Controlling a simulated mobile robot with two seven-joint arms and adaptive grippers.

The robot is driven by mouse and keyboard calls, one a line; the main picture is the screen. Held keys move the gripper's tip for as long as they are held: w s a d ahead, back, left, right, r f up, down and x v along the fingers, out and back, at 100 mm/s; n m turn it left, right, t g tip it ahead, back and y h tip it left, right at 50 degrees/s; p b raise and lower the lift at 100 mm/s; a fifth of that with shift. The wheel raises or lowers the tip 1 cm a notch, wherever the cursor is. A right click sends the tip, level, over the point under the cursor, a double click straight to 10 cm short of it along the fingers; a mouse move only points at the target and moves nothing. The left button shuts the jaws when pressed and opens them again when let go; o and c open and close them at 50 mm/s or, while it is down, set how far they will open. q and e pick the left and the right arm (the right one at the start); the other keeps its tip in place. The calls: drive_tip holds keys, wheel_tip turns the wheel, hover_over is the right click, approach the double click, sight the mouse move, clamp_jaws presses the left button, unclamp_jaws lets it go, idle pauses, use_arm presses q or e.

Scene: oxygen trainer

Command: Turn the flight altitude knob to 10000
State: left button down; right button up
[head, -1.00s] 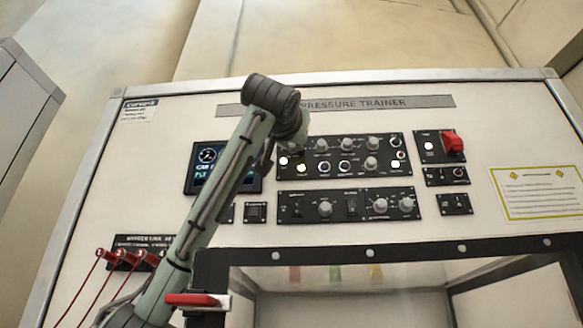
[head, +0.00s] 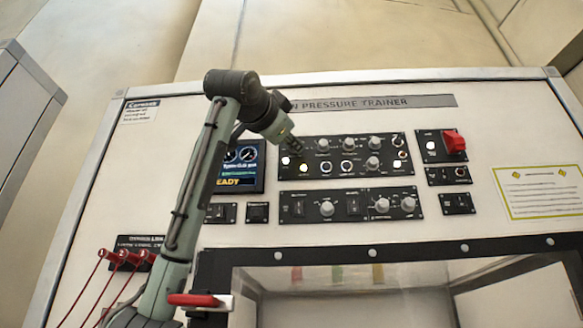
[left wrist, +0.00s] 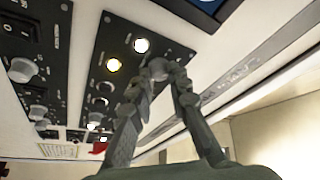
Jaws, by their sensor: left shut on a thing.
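The trainer's upper black panel (head: 337,171) carries grey knobs, lit white lamps and ringed switches. My left gripper (head: 294,146) is at the upper left end of this panel, with its arm rising from the lower left. In the left wrist view its two fingers (left wrist: 166,76) are shut on a small grey knob (left wrist: 157,69) beside two lit lamps. The fingers hide much of this knob, so its pointer and setting do not show. The label cannot be read, so I cannot confirm that it is the flight altitude knob. My right gripper is not in view.
Other knobs (head: 322,144) stand close to the right of the gripper. A lower panel (head: 350,205) holds more knobs and switches. A display (head: 240,168) shows READY, partly behind my arm. A red switch cover (head: 454,142) is right; red cables (head: 104,255) hang lower left.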

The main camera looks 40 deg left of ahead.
use_arm(q)
drive_tip(key=shift+m+h, duration=0.4)
drive_tip(key=shift+m, duration=0.3)
drive_tip(key=c, duration=1.4)
unclamp_jaws()
drive_tip(key=shift+c, duration=0.2)
drive_tip(key=v, duration=1.2)
drive_tip(key=shift+r, duration=0.15)
